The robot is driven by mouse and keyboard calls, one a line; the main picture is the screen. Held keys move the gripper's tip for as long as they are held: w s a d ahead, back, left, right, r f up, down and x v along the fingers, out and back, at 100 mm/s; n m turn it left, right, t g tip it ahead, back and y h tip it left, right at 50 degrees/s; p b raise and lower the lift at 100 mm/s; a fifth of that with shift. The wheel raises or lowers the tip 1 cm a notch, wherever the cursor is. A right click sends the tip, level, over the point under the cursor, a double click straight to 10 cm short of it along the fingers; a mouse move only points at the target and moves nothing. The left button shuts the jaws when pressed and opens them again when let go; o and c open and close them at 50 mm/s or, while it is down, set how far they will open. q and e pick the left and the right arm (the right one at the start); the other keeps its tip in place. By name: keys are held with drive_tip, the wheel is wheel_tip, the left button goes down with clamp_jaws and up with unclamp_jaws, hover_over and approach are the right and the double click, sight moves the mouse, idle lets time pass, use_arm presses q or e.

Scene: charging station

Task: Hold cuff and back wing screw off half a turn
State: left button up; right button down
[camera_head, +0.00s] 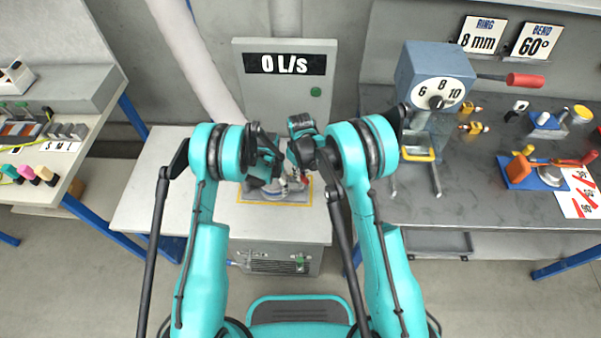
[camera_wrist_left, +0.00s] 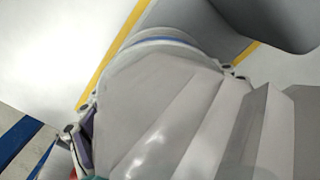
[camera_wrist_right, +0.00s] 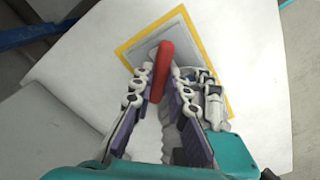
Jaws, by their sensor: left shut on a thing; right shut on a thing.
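A grey fixture (camera_head: 292,197) stands in the yellow-outlined square on the pale bench. In the left wrist view, a big grey cuff-like body (camera_wrist_left: 165,95) with a pale rim and blue stripe fills the picture. My left gripper (camera_head: 272,172) is shut on this cuff, its finger pads at both sides. In the right wrist view, the red wing screw (camera_wrist_right: 163,62) looks like a long red bar between the fingertips. My right gripper (camera_wrist_right: 158,80) is shut on it. My grippers hide much of the fixture in the head view.
A grey panel with a "0 L/s" display (camera_head: 286,64) stands behind the bench (camera_head: 150,200). At right a dark worktable (camera_head: 470,190) carries a blue press (camera_head: 432,70) with a dial and several tools. The bench left of my left arm is clear.

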drive_tip(key=c, duration=1.5)
unclamp_jaws()
wheel_tip(320, 180, up, 12)
